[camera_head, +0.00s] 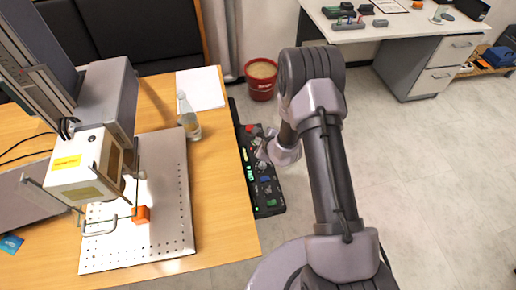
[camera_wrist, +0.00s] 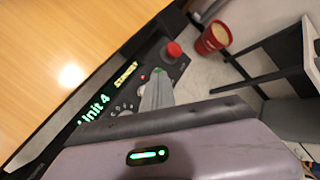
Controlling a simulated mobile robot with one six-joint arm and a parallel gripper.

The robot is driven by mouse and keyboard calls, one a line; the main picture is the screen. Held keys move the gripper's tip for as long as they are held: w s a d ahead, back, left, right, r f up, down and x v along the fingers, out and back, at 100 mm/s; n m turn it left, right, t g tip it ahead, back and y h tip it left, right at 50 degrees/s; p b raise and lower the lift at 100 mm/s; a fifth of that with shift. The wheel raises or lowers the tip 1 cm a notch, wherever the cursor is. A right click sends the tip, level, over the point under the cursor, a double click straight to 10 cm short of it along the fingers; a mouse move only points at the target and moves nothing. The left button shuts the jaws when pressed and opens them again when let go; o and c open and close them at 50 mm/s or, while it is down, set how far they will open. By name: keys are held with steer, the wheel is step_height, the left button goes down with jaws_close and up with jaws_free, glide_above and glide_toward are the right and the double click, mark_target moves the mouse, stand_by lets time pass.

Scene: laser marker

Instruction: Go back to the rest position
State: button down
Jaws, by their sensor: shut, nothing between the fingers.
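My gripper (camera_wrist: 157,84) is shut and empty in the wrist view, its fingers pointing at the black control panel (camera_wrist: 123,97). The panel carries a red button (camera_wrist: 174,49), a knob and glowing green "Unit 4" lettering. In the head view my gripper (camera_head: 262,158) is at the panel (camera_head: 270,208) along the right edge of the wooden table, partly hidden by my wrist. I cannot tell whether the fingertips touch the panel. My arm reaches up from the lower right and bends back down to the panel.
The laser marker (camera_head: 84,166) stands over a perforated plate (camera_head: 165,171) with an orange block (camera_head: 141,215). A bottle (camera_head: 188,122) and paper (camera_head: 201,89) are on the wooden table (camera_head: 225,205). A red bucket (camera_head: 261,84) and white desk (camera_head: 405,27) stand behind. Floor at right is clear.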

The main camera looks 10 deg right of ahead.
steer(key=shift+r+p, duration=0.3)
steer(key=shift+r, duration=0.55)
